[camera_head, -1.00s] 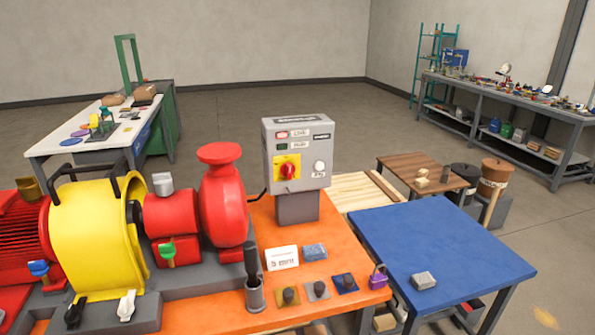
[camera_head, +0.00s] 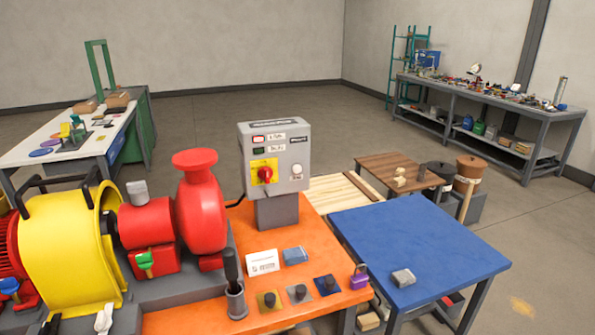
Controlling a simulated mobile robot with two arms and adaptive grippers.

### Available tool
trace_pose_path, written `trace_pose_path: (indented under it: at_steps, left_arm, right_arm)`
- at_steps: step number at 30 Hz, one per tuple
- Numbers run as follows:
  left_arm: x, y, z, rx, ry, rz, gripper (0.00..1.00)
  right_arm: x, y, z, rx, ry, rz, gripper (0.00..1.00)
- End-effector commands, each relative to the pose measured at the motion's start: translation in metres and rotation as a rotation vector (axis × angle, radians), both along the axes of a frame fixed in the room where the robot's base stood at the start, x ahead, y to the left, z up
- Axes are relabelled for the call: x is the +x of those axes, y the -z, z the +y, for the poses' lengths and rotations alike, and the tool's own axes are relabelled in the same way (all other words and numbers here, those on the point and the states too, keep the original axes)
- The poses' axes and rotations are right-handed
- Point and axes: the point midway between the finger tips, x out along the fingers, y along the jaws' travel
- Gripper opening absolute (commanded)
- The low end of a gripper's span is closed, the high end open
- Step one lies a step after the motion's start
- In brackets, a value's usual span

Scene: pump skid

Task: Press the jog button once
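A grey control box (camera_head: 247,187) stands on a short dark post on the orange skid table, in the middle of the view. I cannot read the label, so I cannot tell if this is the jog button. A red rotary knob (camera_head: 265,174) on a yellow plate sits to its left. A red indicator (camera_head: 258,138) and a dark green one (camera_head: 258,150) sit above the knob. Neither of my grippers is in view.
The red pump (camera_head: 203,215) and yellow guard (camera_head: 62,240) stand left of the box. A blue table (camera_head: 420,235) adjoins on the right.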

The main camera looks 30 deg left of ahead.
Motion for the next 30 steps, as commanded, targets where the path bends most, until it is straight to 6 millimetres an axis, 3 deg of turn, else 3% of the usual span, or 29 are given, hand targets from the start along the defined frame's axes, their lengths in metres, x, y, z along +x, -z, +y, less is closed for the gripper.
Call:
trace_pose_path:
  at_steps: [1, 5, 30]
  left_arm:
    - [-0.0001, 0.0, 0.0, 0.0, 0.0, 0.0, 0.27]
    - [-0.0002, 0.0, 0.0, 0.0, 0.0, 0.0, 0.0]
    - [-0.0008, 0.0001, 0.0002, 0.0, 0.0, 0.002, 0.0]
  right_arm:
    - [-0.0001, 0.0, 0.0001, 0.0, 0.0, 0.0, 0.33]
    - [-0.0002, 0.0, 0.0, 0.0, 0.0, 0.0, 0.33]
    - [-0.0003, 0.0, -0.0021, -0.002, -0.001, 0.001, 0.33]
